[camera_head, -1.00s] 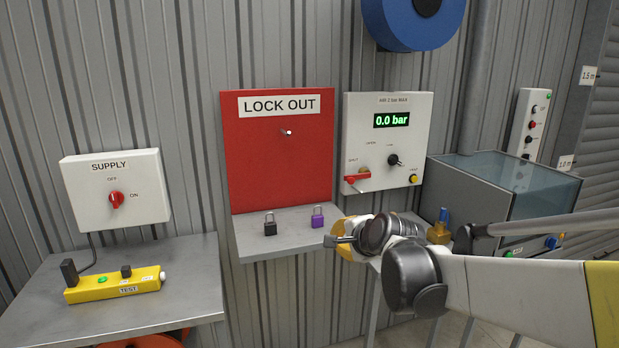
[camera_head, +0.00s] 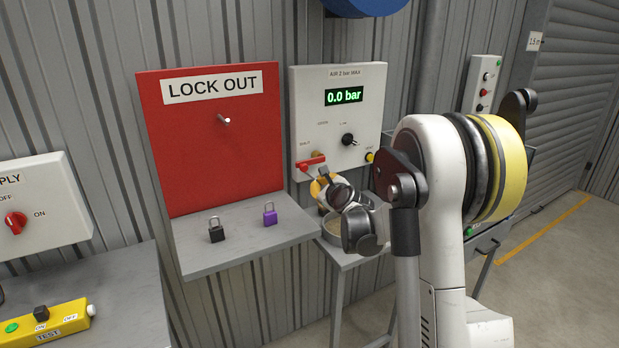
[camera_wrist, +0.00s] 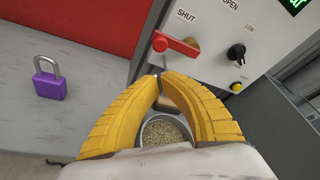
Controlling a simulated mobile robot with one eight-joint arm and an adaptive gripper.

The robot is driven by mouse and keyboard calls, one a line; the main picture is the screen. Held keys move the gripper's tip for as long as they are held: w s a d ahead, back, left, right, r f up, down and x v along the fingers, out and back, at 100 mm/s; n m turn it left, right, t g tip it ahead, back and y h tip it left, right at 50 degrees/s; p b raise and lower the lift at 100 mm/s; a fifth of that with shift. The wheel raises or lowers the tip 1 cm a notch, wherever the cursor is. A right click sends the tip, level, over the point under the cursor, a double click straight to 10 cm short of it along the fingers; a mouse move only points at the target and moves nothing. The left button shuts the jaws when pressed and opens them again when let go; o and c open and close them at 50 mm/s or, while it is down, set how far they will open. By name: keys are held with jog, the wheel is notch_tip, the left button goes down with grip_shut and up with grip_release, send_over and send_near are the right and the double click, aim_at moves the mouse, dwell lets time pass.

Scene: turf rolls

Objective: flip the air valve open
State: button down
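The air valve is a red lever (camera_head: 311,162) low on the left of the white air panel (camera_head: 370,75). It lies nearly level, its handle end under the SHUT label. The OPEN label is higher and to the right. In the wrist view the red lever (camera_wrist: 178,46) is just beyond the fingertips, with a visible gap. My gripper (camera_head: 318,183) is just below the lever in the head view. In the wrist view its yellow fingers (camera_wrist: 161,78) arch together, tips meeting or nearly so, with nothing seen held between them. The display reads 0.0 bar.
A purple padlock (camera_head: 270,214) and a black padlock (camera_head: 216,230) stand on the grey shelf (camera_head: 240,245) under the red lockout board (camera_head: 215,140). A round bowl of grains (camera_wrist: 165,130) lies below my fingers. A black knob (camera_head: 348,140) is right of the lever.

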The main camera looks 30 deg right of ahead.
jog(key=b, duration=0.3)
send_near(313, 164)
jog(key=w+a+f, duration=0.2)
jog(key=w+f, duration=0.3)
jog(key=shift+r, duration=0.15)
jog(key=shift+r+m, duration=0.15)
jog(key=shift+m, duration=0.15)
